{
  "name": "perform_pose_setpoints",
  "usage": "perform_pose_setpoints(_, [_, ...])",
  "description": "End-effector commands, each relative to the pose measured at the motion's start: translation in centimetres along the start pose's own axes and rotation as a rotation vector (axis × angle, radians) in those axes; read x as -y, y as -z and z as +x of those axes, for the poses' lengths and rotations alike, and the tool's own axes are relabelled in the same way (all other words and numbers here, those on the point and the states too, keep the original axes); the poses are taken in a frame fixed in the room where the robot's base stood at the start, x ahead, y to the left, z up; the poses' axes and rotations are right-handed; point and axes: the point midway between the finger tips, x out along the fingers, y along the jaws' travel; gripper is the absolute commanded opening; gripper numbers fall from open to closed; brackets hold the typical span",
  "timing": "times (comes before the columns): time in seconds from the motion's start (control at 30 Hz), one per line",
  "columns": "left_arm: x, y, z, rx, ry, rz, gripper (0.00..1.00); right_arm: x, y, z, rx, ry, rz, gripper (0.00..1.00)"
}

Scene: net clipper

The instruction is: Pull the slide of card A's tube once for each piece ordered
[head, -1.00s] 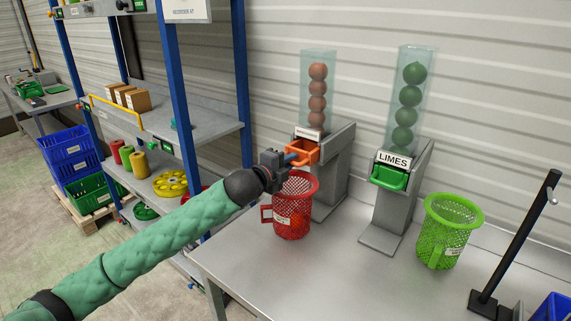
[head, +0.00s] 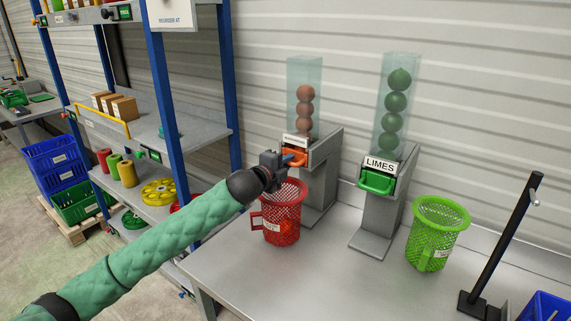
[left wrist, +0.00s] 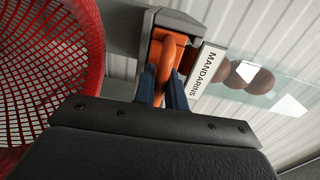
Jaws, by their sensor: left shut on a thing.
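The mandarin tube (head: 305,75) holds a stack of orange-brown balls above an orange slide (head: 296,158). In the left wrist view its label (left wrist: 206,70) reads MANDARINS, partly cut off. My left gripper (head: 289,161) is shut on the slide's orange handle (left wrist: 168,68), its blue fingers on either side. The slide sits close in to its stand. A red mesh basket (head: 283,220) stands below it, with something orange showing low through the mesh. The lime tube (head: 398,75) holds several green balls above a green slide (head: 377,182). No order card is readable.
A green mesh basket (head: 437,235) stands right of the lime stand. A black post (head: 508,240) and a blue bin (head: 548,308) are at the table's right. The front of the grey table (head: 300,285) is clear. A blue-framed shelf (head: 165,90) stands left.

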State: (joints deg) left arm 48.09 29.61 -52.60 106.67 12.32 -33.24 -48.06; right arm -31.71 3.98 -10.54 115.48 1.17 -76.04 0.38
Motion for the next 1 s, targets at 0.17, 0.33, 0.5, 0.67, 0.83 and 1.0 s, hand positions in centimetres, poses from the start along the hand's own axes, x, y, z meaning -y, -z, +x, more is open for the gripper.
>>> perform_pose_setpoints(0.17, [-0.2,0.0,0.0,0.001,-0.003,0.000,0.00,0.0,0.0,0.0,0.000,0.000,0.000,0.36])
perform_pose_setpoints(0.33, [-0.2,0.0,0.0,0.001,-0.003,0.000,0.00,0.0,0.0,0.0,0.000,0.000,0.000,0.36])
perform_pose_setpoints(0.5, [-0.2,0.0,-0.6,0.001,-0.003,0.000,0.00,0.0,0.0,-0.1,0.000,0.000,0.000,0.36])
perform_pose_setpoints(0.67, [-0.3,-0.1,-1.5,0.002,-0.003,0.000,0.00,0.0,0.1,-0.4,0.000,0.000,0.000,0.36])
perform_pose_setpoints(0.83, [-0.4,0.0,-2.5,0.001,-0.003,0.000,0.00,0.0,0.1,-0.6,0.000,0.000,0.000,0.36])
perform_pose_setpoints(1.0, [-0.5,-0.1,-3.4,0.002,-0.004,0.001,0.00,0.1,0.1,-0.8,0.000,0.000,0.000,0.36])
